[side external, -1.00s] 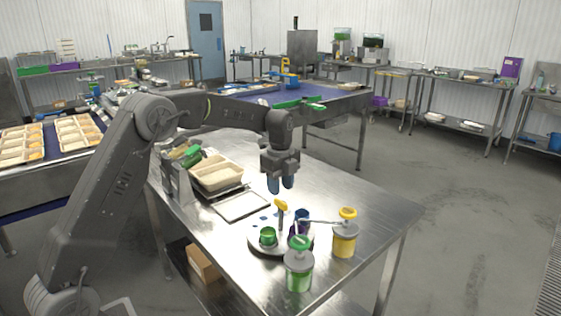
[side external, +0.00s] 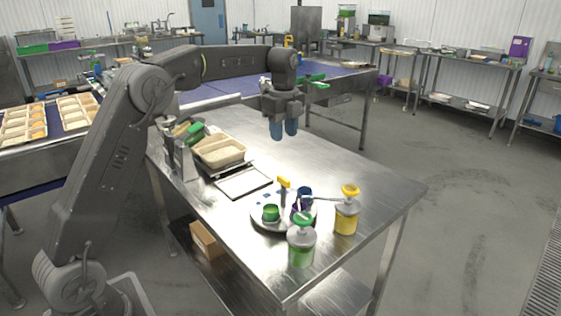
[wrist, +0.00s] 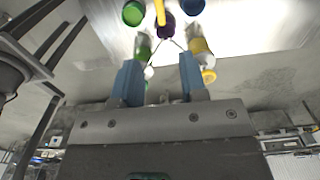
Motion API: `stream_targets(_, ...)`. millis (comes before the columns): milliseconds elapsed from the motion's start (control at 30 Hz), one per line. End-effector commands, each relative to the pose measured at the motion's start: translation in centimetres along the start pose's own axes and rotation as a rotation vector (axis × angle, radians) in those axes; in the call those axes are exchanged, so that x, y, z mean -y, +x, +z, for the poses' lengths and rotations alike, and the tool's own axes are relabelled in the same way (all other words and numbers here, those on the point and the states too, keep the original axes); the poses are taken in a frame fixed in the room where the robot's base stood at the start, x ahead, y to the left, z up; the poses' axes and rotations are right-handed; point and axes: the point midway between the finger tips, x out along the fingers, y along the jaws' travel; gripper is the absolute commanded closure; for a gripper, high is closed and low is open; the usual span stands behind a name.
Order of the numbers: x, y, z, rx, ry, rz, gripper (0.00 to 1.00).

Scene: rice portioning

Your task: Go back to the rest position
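My gripper (side external: 284,131) hangs above the steel table, its two blue fingers pointing down. In the wrist view the fingers (wrist: 160,84) stand apart with nothing held between them. Below it, a round tray (side external: 262,224) on the table holds a green cup (side external: 271,213), a purple item (side external: 299,209), a blue item (side external: 305,192) and a yellow-handled tool (side external: 284,183). The fingers are well clear of these things.
A green-lidded jar (side external: 301,247) and a yellow-lidded jar (side external: 346,216) stand near the table's front right. A beige rice container (side external: 219,152) and a flat plate (side external: 243,182) lie to the left. The steel table (side external: 350,165) is clear at the back right.

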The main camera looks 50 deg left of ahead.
Motion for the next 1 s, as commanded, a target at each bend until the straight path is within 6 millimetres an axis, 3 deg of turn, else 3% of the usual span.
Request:
stream_targets(133,-0.7,-0.8,-0.6,0.003,-0.041,-0.016,0.61)
stream_targets(267,-3.2,-3.0,-2.4,0.008,-0.181,-0.063,0.61)
stream_targets(400,-7.7,-5.3,-5.1,-0.004,-0.412,-0.139,0.61)
stream_targets(567,-13.5,-6.5,-7.8,-0.048,-0.684,-0.224,0.61)
stream_targets(767,-21.2,-5.6,-10.4,-0.147,-1.020,-0.316,0.61)
stream_targets(1000,-28.7,-2.0,-12.3,-0.302,-1.369,-0.378,0.61)
